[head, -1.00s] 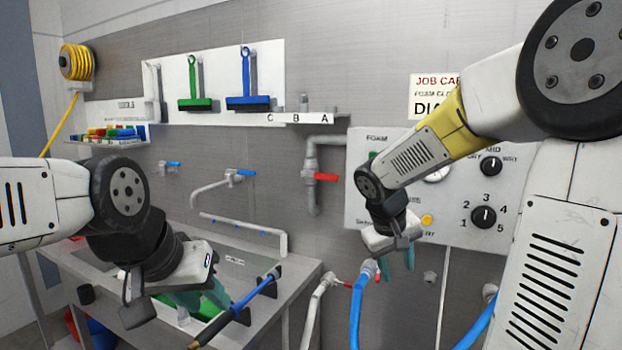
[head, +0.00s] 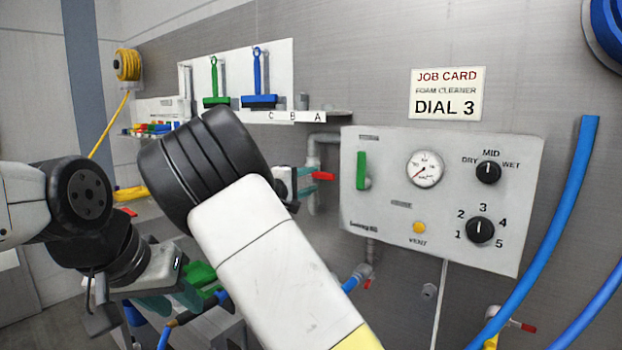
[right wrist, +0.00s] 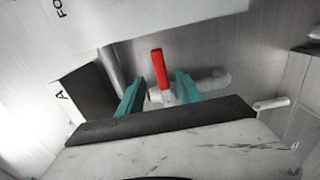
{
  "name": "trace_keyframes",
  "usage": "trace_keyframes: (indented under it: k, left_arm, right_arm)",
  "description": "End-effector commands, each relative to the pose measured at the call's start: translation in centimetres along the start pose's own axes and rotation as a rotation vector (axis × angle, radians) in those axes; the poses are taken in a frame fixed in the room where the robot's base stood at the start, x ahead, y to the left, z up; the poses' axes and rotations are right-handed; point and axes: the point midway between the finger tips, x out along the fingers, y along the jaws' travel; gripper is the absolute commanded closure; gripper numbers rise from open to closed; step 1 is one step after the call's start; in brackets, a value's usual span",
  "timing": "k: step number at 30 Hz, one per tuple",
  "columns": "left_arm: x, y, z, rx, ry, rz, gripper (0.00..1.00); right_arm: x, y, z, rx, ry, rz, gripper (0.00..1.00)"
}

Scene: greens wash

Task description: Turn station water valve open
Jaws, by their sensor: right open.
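A red valve lever (head: 322,176) sits on a grey wall pipe (head: 314,150), left of the control panel. In the head view it points to the right, roughly level. My right gripper (head: 306,180) is at this valve, partly hidden behind my right arm. In the right wrist view the red lever (right wrist: 160,68) stands between the two open teal fingers of my right gripper (right wrist: 161,80), with a gap on each side. My left gripper (head: 168,300) is low at the left, by a blue-handled tool (head: 212,302). I cannot tell whether it grips anything.
The control panel (head: 400,215) has a green handle (head: 361,170), a gauge (head: 425,168) and two black knobs. Brushes hang on a white board (head: 283,75) above a shelf (head: 310,117). Blue hoses (head: 560,210) hang at the right. My right arm blocks the middle.

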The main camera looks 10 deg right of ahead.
Motion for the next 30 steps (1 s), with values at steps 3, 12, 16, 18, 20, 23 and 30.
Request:
trace_keyframes:
  k: [3, 12, 16, 18, 20, 23, 30]
  left_arm:
    - [0.0, 0.0, 0.0, 0.000, 0.000, 0.000, 0.64]
    - [0.0, 0.0, 0.0, 0.000, 0.000, 0.000, 0.64]
    - [0.0, 0.0, 0.0, 0.000, 0.000, 0.000, 0.64]
    - [0.0, 0.0, 0.0, 0.000, 0.000, 0.000, 0.64]
    - [0.0, 0.0, 0.0, 0.000, 0.000, 0.000, 0.64]
    - [0.0, 0.0, 0.0, 0.000, 0.000, 0.000, 0.64]
    - [0.0, 0.0, 0.0, 0.000, 0.000, 0.000, 0.64]
  right_arm:
    - [2.2, 0.0, 0.1, 0.000, -0.004, 0.000, 0.58]
    - [5.3, -0.1, 0.1, 0.000, -0.001, -0.002, 0.58]
    - [5.6, -0.1, 0.1, 0.000, -0.001, -0.003, 0.58]
    - [5.6, -0.1, 0.1, 0.000, -0.001, -0.003, 0.58]
    - [5.6, -0.1, 0.1, 0.000, -0.001, -0.003, 0.58]
    - [5.6, -0.1, 0.1, 0.000, -0.001, -0.003, 0.72]
    - [5.6, -0.1, 0.1, 0.000, -0.001, -0.004, 1.00]
